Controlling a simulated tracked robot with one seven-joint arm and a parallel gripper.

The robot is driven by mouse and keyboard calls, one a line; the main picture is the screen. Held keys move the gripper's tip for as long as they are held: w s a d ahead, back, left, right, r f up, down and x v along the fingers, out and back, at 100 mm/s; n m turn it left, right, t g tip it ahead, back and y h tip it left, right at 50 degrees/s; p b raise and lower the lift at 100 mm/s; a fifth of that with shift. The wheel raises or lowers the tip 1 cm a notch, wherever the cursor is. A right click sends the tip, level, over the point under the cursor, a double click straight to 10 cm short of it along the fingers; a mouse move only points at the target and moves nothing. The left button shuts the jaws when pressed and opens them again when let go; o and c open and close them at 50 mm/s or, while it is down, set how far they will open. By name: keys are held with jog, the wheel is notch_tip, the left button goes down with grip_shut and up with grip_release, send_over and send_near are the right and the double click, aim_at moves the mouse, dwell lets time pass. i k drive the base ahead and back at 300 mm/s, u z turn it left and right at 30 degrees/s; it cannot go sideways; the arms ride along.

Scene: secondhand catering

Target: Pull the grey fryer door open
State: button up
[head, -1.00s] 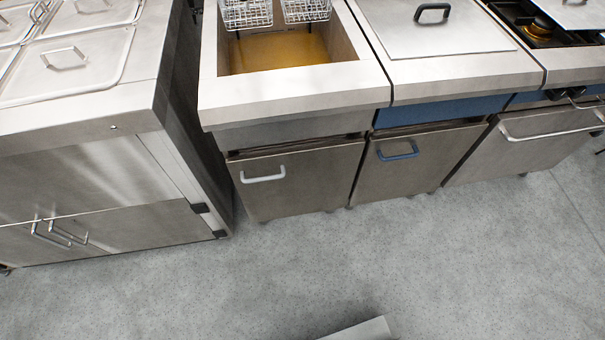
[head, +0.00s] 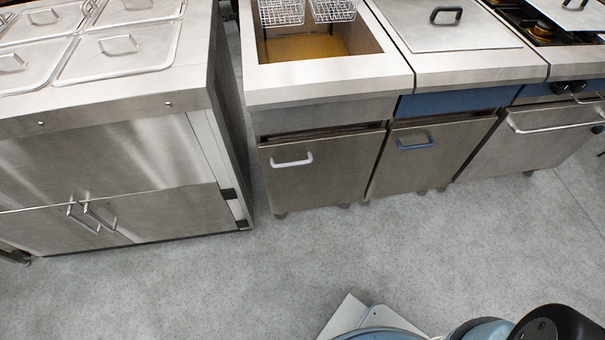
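The grey fryer door (head: 318,178) is on the fryer with the open oil well, in the upper middle of the head view. It looks shut. A light grey bar handle (head: 291,161) sits near its upper left. The fryer beside it on the right has a door (head: 425,160) with a blue handle (head: 414,142) and a blue panel above. My gripper is not in view. Part of my arm shows at the bottom right edge, well apart from the fryer door across open floor.
A steel cabinet (head: 110,150) with lidded pans on top stands at left, a narrow gap from the fryer. A range with an oven door (head: 530,135) stands at right. Wire baskets (head: 282,12) hang over the oil. The grey floor (head: 230,285) in front is clear.

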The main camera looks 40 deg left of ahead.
aim_at(304, 173)
jog(key=z, duration=0.7)
jog(key=i, duration=0.1)
jog(key=u, duration=2.2)
jog(key=k, duration=0.85)
jog(key=u, duration=0.25)
jog(key=i, duration=0.8)
jog(key=z, duration=0.1)
